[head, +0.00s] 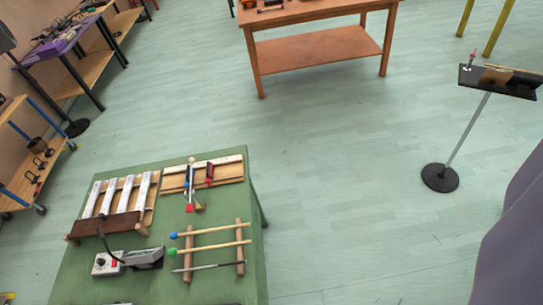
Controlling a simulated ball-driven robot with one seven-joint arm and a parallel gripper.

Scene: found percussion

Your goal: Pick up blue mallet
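The blue mallet (210,230) lies on the green table (80,275) at lower left, its round blue head at the left end and its pale wooden stick running right. It rests across two wooden rails (188,262). A second mallet with a green head (212,247) lies just below it on the same rails, and a thin grey rod (210,267) lies below that. The sticks are apart from one another. My gripper is not in view.
On the green table are a white-barred instrument (125,195), a wooden board with small parts (225,171) and a grey box (108,264) with a cable. A music stand (440,177), an orange table (315,50) and shelves (25,180) stand around. The middle floor is clear.

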